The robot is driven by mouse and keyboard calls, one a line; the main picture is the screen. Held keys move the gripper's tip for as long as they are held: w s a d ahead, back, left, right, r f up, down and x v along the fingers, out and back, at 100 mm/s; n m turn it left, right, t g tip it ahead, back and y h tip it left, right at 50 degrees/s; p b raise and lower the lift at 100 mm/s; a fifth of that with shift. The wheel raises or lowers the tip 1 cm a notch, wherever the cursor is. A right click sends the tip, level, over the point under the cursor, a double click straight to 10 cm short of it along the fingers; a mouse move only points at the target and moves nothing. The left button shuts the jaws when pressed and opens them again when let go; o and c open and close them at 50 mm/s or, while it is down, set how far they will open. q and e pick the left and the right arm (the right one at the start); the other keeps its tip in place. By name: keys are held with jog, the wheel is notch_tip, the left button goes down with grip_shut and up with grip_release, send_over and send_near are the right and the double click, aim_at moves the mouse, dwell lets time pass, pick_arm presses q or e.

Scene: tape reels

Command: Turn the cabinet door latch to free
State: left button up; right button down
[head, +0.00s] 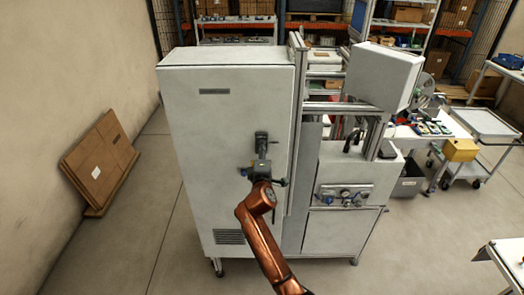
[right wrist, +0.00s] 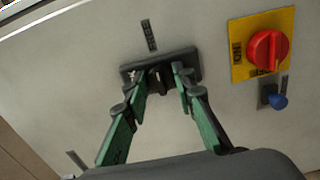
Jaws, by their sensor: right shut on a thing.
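The tall pale grey cabinet door (head: 190,140) faces me in the head view and looks closed. The latch (right wrist: 153,62) is a dark plate with a small dark handle on the door in the right wrist view. My right gripper (right wrist: 159,78), with green fingers, is shut on the latch handle, one finger on each side. The fingers hide part of the handle, so its exact angle is hard to tell. In the head view my right gripper (head: 261,142) reaches the door's right part and covers the latch. My left gripper is not in view.
A red rotary knob (right wrist: 267,48) on a yellow plate and a blue knob-like part (right wrist: 278,101) sit right of the latch in the right wrist view. A control panel (head: 345,196) is right of the cabinet. Cardboard (head: 100,160) leans on the left wall. Floor in front is clear.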

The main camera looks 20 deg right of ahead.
dwell(0.3)
jog(key=c, duration=1.6)
grip_release()
jog(key=shift+d, duration=0.1)
jog(key=shift+s, duration=0.15)
jog(key=v, duration=1.1)
jog(key=shift+s, duration=0.35)
